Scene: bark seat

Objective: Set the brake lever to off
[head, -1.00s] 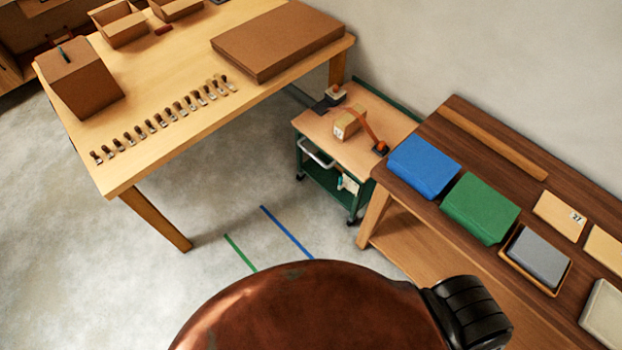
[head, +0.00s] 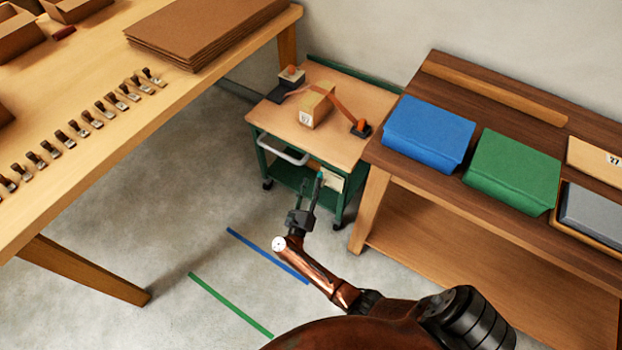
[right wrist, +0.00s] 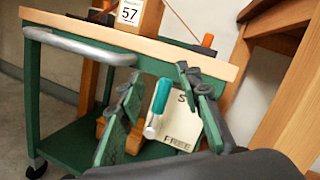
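The brake lever has a teal grip (right wrist: 162,95) and a pale metal lower end. It stands in front of a cream plate (right wrist: 183,125) on the green trolley (right wrist: 55,105). The plate reads "FREE" low down; its upper word is mostly hidden. In the head view the plate (head: 333,179) and trolley (head: 340,212) are small. My right gripper (head: 308,192) reaches toward the trolley's front. In the right wrist view its fingers (right wrist: 158,76) are apart, with the lever showing between them; I cannot tell if they touch it. My left gripper is out of view.
The trolley's handle (head: 283,152) is left of the lever. A box marked 57 (right wrist: 138,14) sits on top. Floor (head: 195,230) is open left.

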